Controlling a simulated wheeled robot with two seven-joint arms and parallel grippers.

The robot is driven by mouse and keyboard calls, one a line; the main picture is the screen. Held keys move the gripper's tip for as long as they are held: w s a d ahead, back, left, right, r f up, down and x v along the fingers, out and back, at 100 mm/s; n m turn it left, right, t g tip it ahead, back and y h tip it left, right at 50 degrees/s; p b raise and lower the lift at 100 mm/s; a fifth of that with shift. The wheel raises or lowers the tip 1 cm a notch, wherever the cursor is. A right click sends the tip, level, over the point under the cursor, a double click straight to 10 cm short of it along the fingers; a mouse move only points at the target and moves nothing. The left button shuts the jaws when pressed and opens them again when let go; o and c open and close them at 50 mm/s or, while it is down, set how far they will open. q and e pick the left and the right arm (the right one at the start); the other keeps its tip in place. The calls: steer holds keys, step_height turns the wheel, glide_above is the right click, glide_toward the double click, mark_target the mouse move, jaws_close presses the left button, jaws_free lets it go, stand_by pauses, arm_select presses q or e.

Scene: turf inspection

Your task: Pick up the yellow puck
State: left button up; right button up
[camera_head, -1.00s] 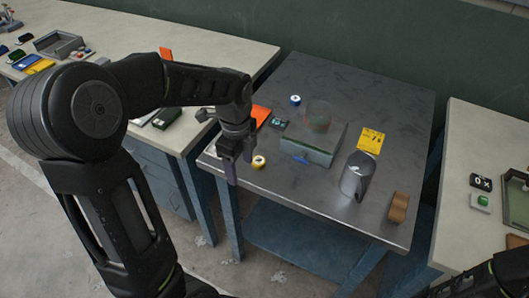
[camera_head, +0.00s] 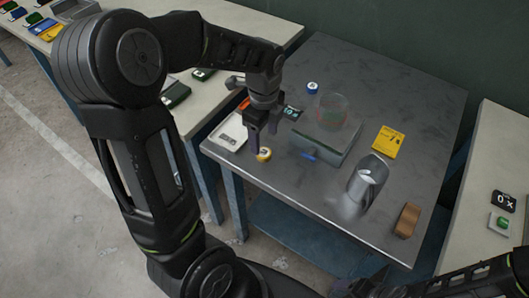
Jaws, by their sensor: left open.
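The yellow puck (camera_head: 263,155) lies on the grey metal table (camera_head: 290,185) near its left front edge, with a pale top. My left gripper (camera_head: 262,141) is open, points down and is empty. Its fingers show just behind and left of the puck in the head view. They appear close to it, but I cannot tell the exact gap or whether they touch. A blue puck (camera_head: 312,88) with a white top lies farther back on the same table. My right arm shows at the bottom right, but its gripper is not visible.
A grey box (camera_head: 322,150) with a clear jar (camera_head: 333,108) stands right of the puck. Farther right are a yellow card (camera_head: 387,141), a metal mug (camera_head: 366,184) and a brown block (camera_head: 408,220). A white tray (camera_head: 230,133) is left of the gripper.

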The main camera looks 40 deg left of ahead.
mark_target(264, 152)
arm_select(q)
steer(key=shift+f, duration=0.5)
step_height(264, 152, down, 5)
steer(key=shift+f+p, duration=0.1)
steer(key=shift+p, duration=0.65)
steer(key=shift+c, duration=0.3)
jaws_close()
